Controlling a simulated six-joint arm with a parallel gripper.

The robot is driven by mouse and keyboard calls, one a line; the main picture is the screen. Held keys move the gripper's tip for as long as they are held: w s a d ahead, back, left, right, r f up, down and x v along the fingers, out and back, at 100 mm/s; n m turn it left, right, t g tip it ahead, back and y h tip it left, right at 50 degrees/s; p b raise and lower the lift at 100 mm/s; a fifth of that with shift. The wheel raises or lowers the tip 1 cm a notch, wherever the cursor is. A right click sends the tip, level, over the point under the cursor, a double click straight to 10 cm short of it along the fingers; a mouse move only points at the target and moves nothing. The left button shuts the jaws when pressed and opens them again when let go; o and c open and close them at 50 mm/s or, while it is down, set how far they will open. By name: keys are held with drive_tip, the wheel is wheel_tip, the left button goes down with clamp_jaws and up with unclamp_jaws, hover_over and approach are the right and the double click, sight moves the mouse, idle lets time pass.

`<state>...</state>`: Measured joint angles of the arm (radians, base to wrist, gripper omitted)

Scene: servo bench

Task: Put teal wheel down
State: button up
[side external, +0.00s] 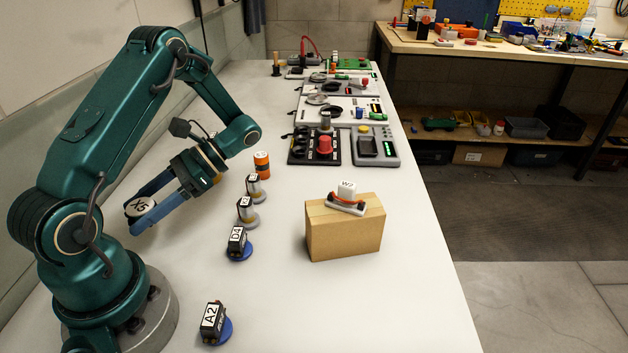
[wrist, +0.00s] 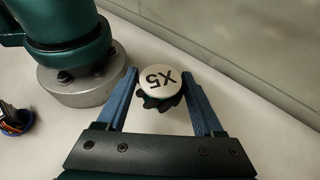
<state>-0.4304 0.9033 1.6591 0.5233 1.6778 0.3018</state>
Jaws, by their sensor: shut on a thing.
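My gripper (side external: 138,210) is at the left of the bench, close to my base, with its blue fingers pointing left and down. It is shut on a round wheel (side external: 140,205) with a pale top marked X5. In the wrist view the wheel (wrist: 158,82) sits between the fingertips of my gripper (wrist: 160,86).
Several labelled parts, including D4 (side external: 237,243) and A2 (side external: 212,322), stand in a line right of my gripper. A cardboard box (side external: 343,232) bears a part marked W2 (side external: 347,195). Control panels (side external: 315,147) fill the far bench. The wall runs along the left.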

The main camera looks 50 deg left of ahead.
drive_tip(key=w+a+r+m+t+y, duration=0.2)
drive_tip(key=w+a+m+t+y, duration=0.45)
drive_tip(key=m+y, duration=0.3)
drive_tip(key=m+t+h, duration=0.6)
drive_tip(key=m+t, duration=1.3)
drive_tip(key=m, duration=0.1)
hover_over(302, 193)
drive_tip(key=shift+f+m, duration=0.25)
drive_tip(key=shift+f, duration=3.25)
drive_tip(key=shift+f, duration=0.5)
drive_tip(key=o, duration=1.4)
